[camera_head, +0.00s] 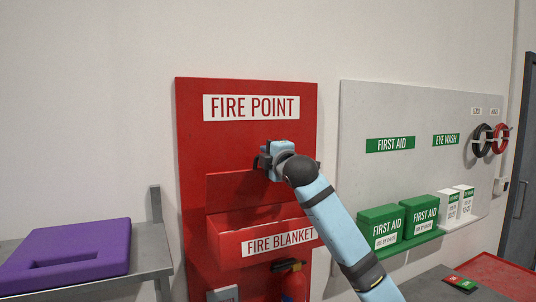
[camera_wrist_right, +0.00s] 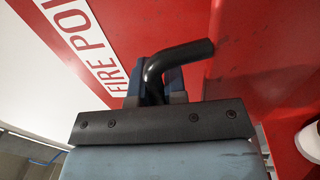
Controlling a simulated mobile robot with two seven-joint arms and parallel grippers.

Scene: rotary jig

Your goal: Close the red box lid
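The red box (camera_head: 228,250), labelled FIRE BLANKET, is fixed low on the red fire point board. Its lid (camera_head: 226,190) stands raised behind the opening, nearly upright against the board; my right gripper and arm hide its right part. My right gripper (camera_head: 262,161) is at the lid's upper edge. In the wrist view a black bent handle (camera_wrist_right: 182,58) meets the red lid (camera_wrist_right: 262,55). The fingers of my right gripper (camera_wrist_right: 157,82) are on both sides of the handle and appear shut on it. My left gripper is not in view.
A purple case (camera_head: 70,255) lies on a grey shelf (camera_head: 150,258) at left. At right, green first aid boxes (camera_head: 381,226) stand on a green ledge. The wall above the board is clear.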

